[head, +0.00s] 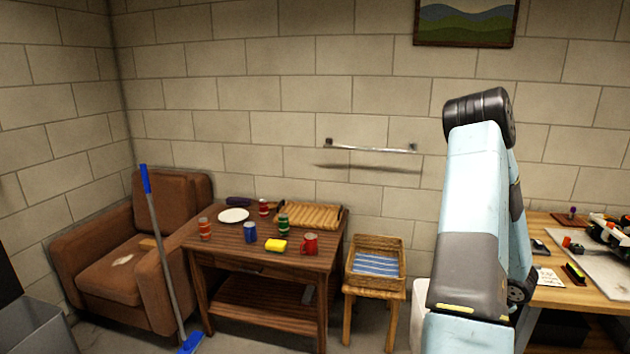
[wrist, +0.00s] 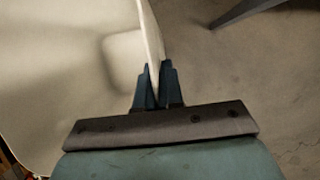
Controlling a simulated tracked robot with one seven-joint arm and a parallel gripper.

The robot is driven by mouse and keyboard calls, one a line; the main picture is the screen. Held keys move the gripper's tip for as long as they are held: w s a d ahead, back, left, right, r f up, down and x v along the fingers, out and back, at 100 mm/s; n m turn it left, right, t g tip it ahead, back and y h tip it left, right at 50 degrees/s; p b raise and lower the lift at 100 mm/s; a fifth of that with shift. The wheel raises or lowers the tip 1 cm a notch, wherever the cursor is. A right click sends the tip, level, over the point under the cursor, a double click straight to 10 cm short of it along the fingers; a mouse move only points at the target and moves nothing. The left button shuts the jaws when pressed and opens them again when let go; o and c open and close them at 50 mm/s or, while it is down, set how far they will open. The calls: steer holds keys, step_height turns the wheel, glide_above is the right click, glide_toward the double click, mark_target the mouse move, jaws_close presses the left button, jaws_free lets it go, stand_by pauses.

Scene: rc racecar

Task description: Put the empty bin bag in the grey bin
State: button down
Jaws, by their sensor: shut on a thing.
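In the wrist view my gripper (wrist: 155,78) is shut on the edge of a smooth, pale off-white thing, which looks like the empty bin bag (wrist: 55,75). Its broad side fills the left of that view, and a thin edge rises from between the fingers. In the head view a strip of a whitish thing (head: 418,318) shows just left of my arm, mostly hidden; it may be the same bag. The gripper itself is hidden by my arm there. A grey bin (head: 35,330) stands at the lower left, partly cut off by the frame.
A brown armchair (head: 115,270) and a leaning blue mop (head: 165,260) stand near the bin. A wooden table (head: 265,262) holds cans, a plate and a mug. A stool with a wicker basket (head: 375,275) is beside it. A workbench (head: 585,290) stands at right.

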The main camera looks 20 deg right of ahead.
steer(key=w+a+n+g+y, duration=0.2)
steer(key=w+a+n+y, duration=0.1)
steer(key=w+a+n, duration=0.6)
steer(key=w+a+n+g+y, duration=0.1)
steer(key=w+a+n+y, duration=0.1)
steer(key=w+a+n, duration=0.8)
steer(key=w+a+n+g+h, duration=0.3)
steer(key=a+n+g+h, duration=0.2)
steer(key=a+n, duration=1.6)
steer(key=shift+a+r+n+g, duration=0.3)
steer(key=shift+a+r+g, duration=0.1)
steer(key=shift+a, duration=1.7)
